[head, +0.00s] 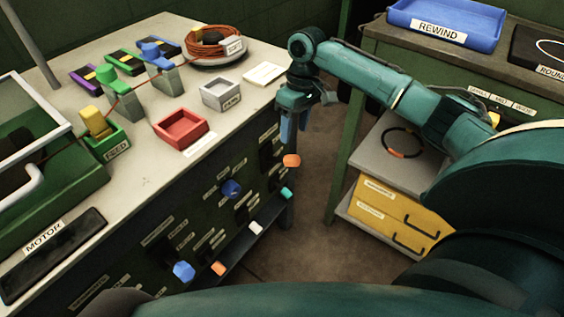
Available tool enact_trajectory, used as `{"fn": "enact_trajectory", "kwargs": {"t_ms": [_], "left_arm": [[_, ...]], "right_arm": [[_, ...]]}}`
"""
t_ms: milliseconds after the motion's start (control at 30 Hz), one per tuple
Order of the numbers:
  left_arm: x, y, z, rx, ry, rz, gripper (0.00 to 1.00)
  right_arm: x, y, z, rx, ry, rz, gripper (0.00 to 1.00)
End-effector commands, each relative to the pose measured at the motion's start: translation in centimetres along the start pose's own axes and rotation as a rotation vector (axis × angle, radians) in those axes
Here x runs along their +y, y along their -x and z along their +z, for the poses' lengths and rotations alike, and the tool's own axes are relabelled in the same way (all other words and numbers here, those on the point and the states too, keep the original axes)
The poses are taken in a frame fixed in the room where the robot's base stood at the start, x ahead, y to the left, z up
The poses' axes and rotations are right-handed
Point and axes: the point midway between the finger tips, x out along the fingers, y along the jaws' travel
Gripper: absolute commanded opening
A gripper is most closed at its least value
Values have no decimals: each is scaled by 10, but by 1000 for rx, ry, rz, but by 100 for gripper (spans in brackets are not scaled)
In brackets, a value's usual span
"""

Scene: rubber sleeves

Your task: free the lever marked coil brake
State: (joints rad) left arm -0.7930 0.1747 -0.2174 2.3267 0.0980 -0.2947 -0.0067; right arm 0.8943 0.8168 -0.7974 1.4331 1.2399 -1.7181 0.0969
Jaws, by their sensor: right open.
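Several levers with coloured knobs stick out of the dark front panel of the bench: an orange knob (291,160), a teal knob (287,193), a white knob (256,227), a lower orange knob (219,268), a blue knob (231,188) and a lower blue knob (183,271). Small labels sit by them, too small to read, so I cannot tell which lever is the coil brake. My right gripper (294,128) points down, open, with blue fingers, beyond the bench's right edge and above the upper orange knob. It appears empty. My left gripper is not in view.
On the bench stand a red tray (181,129), a grey tray (221,94), a green FEED box (106,143) and a cable coil (210,47). A side table (456,57) carries a blue REWIND tray (447,19). Bare floor (318,235) lies between bench and table.

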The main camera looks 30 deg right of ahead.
Motion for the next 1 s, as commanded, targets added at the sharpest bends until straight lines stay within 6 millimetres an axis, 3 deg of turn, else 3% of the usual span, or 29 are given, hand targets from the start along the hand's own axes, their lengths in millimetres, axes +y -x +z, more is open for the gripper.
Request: {"fn": "enact_trajectory", "kwargs": {"t_ms": [400,600,1000], "left_arm": [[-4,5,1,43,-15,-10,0],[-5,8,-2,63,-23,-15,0],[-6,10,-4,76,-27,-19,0]], "right_arm": [[0,-84,0,-3,2,0,52],[-1,-114,0,-1,2,1,52],[0,-126,0,1,2,2,52]]}}
